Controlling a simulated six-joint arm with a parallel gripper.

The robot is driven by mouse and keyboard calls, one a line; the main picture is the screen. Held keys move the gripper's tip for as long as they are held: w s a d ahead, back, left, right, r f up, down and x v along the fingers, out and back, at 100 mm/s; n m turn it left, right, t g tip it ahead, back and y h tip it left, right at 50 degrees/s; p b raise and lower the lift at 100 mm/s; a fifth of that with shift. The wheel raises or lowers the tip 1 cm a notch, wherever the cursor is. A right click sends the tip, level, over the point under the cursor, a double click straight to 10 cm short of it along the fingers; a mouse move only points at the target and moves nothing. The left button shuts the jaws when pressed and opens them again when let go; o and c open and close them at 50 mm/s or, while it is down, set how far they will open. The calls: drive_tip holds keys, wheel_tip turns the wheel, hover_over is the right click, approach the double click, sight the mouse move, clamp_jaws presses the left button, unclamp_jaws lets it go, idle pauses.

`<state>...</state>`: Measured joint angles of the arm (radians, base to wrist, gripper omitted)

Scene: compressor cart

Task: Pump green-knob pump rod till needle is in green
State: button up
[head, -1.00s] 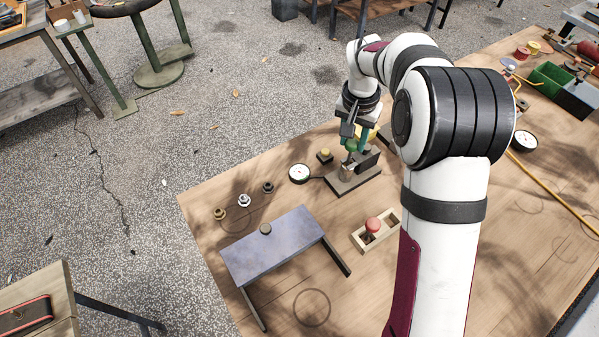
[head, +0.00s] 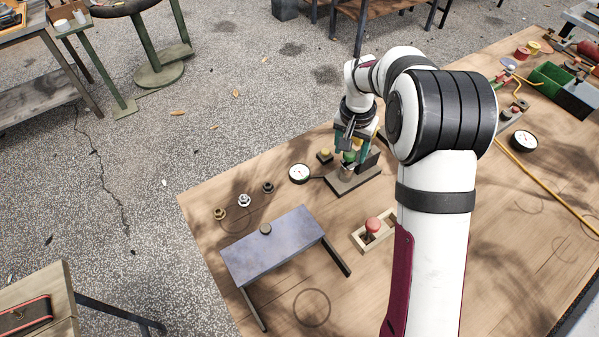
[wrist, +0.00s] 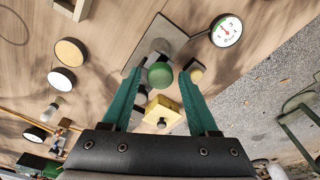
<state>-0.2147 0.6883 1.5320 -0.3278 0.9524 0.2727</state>
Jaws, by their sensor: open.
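The green knob (head: 349,156) of the pump rod stands over the pump's grey base plate (head: 345,186). It also shows in the wrist view (wrist: 160,76), between my two green fingers. My gripper (wrist: 161,72) is open, with a finger on either side of the knob and small gaps visible. In the head view my gripper (head: 351,145) is directly above and around the knob. A white round gauge (head: 299,173) lies left of the pump. In the wrist view the gauge (wrist: 226,31) shows a red needle; its exact zone is too small to tell.
A small yellow-topped part (head: 325,154) stands close beside the pump. A red knob (head: 373,225) in a wooden frame and a blue-grey raised plate (head: 270,245) are nearer. Another gauge (head: 523,141) lies at right.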

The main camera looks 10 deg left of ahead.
wheel_tip(320, 180, up, 7)
drive_tip(key=shift+f, duration=0.15)
idle(0.4)
drive_tip(key=shift+s+d+r, duration=0.1)
drive_tip(key=shift+s+r, duration=0.05)
drive_tip(key=shift+r, duration=0.15)
drive_tip(key=s+d+r, duration=0.3)
drive_tip(key=s+r, duration=0.2)
drive_tip(key=s, duration=0.4)
drive_tip(key=s+d+m+g+y, duration=0.1)
drive_tip(key=s+d+m+y, duration=0.1)
drive_tip(key=s, duration=2.3)
drive_tip(key=shift+d+f+m+g, duration=0.2)
drive_tip(key=shift+f+m+g, duration=0.1)
drive_tip(key=shift+f, duration=0.15)
